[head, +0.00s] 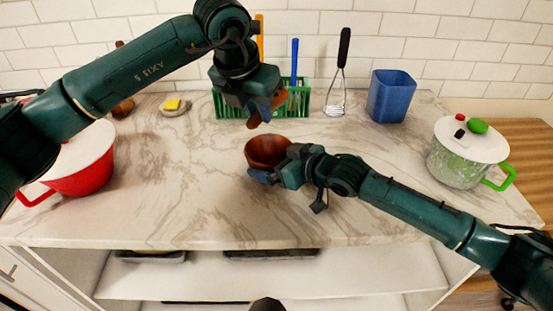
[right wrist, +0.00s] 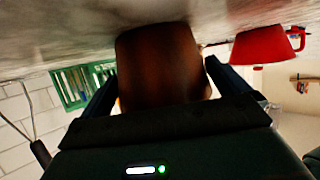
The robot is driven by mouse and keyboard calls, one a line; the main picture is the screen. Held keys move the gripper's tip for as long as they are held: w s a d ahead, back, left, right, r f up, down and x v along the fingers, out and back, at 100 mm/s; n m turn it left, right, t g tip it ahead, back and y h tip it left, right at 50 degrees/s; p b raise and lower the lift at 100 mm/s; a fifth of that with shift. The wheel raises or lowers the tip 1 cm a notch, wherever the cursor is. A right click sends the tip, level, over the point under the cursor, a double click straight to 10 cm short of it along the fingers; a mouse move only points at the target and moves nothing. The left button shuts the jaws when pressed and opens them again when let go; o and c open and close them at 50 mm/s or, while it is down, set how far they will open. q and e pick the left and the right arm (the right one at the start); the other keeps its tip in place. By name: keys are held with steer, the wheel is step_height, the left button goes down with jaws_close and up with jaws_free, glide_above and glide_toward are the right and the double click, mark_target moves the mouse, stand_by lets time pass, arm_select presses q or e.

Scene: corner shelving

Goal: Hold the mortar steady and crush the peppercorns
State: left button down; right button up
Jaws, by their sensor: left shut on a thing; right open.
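The brown wooden mortar (head: 266,151) stands on the marble counter near its middle. It also fills the centre of the right wrist view (right wrist: 160,65). My right gripper (head: 279,166) is open, with its fingers on either side of the mortar; whether they touch it I cannot tell. My left gripper (head: 264,106) is above and behind the mortar, shut on a reddish-brown wooden piece that looks like the pestle (head: 280,98), mostly hidden by the gripper. It is apart from the mortar. No peppercorns can be made out inside the mortar.
A green rack (head: 301,101) with utensils stands behind my left gripper. A whisk or masher (head: 340,75) and a blue container (head: 391,96) are right of it. A red pot (head: 80,178) is left, a green-handled pot (head: 459,170) right. The front counter is clear.

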steer(key=shift+c, duration=0.6)
steer(key=c, duration=0.7)
steer(key=shift+c, duration=0.2)
steer(key=o, duration=0.9)
steer(key=shift+c, duration=0.2)
steer(key=shift+c, duration=0.4)
steer(key=c, duration=0.6)
